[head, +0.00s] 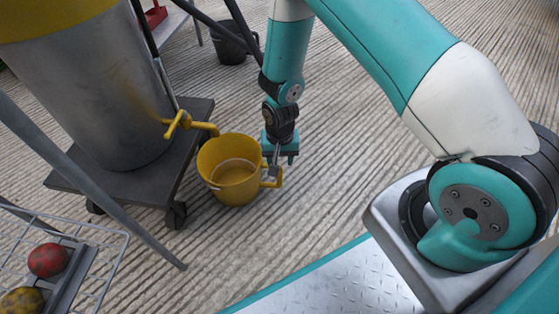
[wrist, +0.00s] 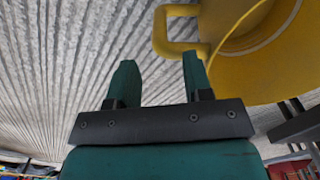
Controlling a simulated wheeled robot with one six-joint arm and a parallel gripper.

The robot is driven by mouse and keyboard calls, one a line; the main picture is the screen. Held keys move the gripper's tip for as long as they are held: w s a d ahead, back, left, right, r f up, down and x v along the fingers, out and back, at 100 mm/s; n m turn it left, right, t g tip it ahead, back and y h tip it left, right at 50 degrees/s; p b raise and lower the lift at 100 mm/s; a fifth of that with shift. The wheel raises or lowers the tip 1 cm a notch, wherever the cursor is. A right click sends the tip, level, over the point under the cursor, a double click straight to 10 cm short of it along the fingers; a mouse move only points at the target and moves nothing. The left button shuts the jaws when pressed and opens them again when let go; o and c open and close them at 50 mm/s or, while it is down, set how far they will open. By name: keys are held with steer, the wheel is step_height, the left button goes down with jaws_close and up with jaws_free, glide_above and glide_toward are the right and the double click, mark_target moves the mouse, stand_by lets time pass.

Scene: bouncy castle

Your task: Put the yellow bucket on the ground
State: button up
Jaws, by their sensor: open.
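The yellow bucket (head: 236,188) is upright beside the dark wheeled platform, just below and right of the yellow tap, in the head view. Its base appears to be at the ground, but the contact is not clear. Its handle (head: 272,178) points right, towards my gripper (head: 276,163). In the wrist view, the bucket (wrist: 245,75) fills the upper right, and its handle (wrist: 160,30) reaches left. My gripper (wrist: 160,82) is open there, fingers apart and nothing clamped between them. The right fingertip overlaps the lower end of the handle; I cannot tell if they touch.
A large metal drum (head: 90,95) with the yellow tap (head: 185,125) stands on the wheeled platform (head: 185,145). A slanted metal leg (head: 110,205) and a wire basket (head: 115,255) with fruit are at lower left. A dark bucket (head: 232,45) stands behind. Ribbed ground (head: 350,170) is clear right of my gripper.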

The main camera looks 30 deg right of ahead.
step_height(320, 180, up, 6)
steer(key=p, duration=0.2)
steer(key=shift+p, duration=0.35)
steer(key=s+a+r+n+y, duration=0.1)
steer(key=s+a+r+n, duration=0.15)
steer(key=r, duration=0.85)
steer(key=s+a+r+n+y, duration=0.2)
steer(key=a+r+n, duration=0.15)
steer(key=r, duration=0.75)
steer(key=s+a+r+n+y, duration=0.1)
steer(key=s+r+n, duration=0.5)
steer(key=s+r, duration=0.7)
steer(key=shift+s+a, duration=0.55)
steer(key=shift+s, duration=0.65)
